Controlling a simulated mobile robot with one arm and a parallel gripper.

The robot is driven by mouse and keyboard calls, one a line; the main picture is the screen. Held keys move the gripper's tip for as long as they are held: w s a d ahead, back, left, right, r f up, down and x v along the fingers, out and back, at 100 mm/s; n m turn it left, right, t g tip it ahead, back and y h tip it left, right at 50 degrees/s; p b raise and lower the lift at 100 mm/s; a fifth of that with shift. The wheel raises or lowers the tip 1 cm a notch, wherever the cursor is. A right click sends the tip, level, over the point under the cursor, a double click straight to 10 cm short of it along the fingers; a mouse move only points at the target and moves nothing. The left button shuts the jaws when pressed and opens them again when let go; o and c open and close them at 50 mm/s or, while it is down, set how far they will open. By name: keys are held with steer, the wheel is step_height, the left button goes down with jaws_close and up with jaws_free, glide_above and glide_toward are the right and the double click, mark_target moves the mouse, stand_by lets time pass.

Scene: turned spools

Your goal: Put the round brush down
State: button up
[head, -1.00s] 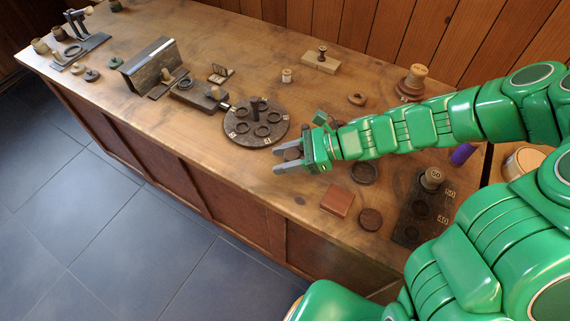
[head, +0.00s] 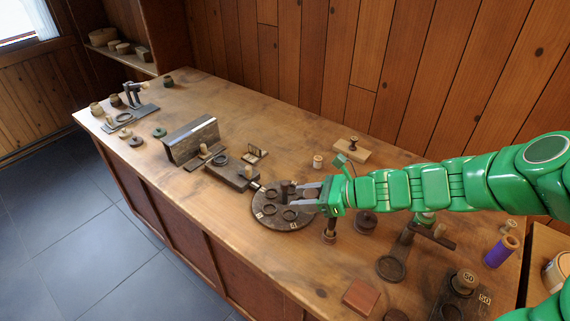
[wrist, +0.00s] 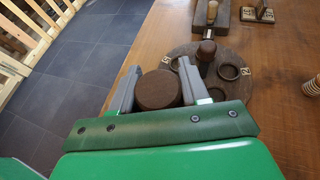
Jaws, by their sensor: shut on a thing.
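My gripper (head: 301,194) is shut on the round brush (wrist: 158,90), whose round brown top shows between the two grey fingers in the wrist view. In the head view only a small brown part of the brush (head: 310,194) shows between the fingers. Its underside is hidden, so I cannot tell whether it touches the table. The gripper is at the right side of the dark round plate (head: 262,211) with ring-shaped recesses and a central post. In the wrist view this plate (wrist: 233,95) lies beyond and right of the brush.
The wooden table (head: 290,265) has its front edge close by on the left in the wrist view. A brown upright spool (head: 329,231) stands just below my gripper. A dark ring (head: 391,268) and a reddish block (head: 361,297) lie nearer. Bare table lies left of them.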

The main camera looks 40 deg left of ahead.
steer(key=w+a+r+m+t+y, duration=0.1)
steer(key=w+a+r+m+t, duration=0.1)
steer(key=w+a, duration=0.45)
steer(key=w+a+r+m+t, duration=0.1)
steer(key=w+a+m+t, duration=0.15)
steer(key=w+a, duration=0.4)
glide_above(279, 157)
steer(key=s+d, duration=0.1)
steer(key=d, duration=0.1)
steer(key=f, duration=0.7)
steer(key=shift+a+f, duration=0.2)
steer(key=shift+w+a+f, duration=0.2)
steer(key=shift+a+f, duration=0.1)
steer(key=shift+f, duration=0.2)
steer(key=shift+w+a+f, duration=0.2)
steer(key=shift+a+f, duration=0.1)
steer(key=shift+f, duration=0.15)
steer(key=shift+w+a+f, duration=0.15)
steer(key=shift+f, duration=1.6)
steer(key=shift+f, duration=0.1)
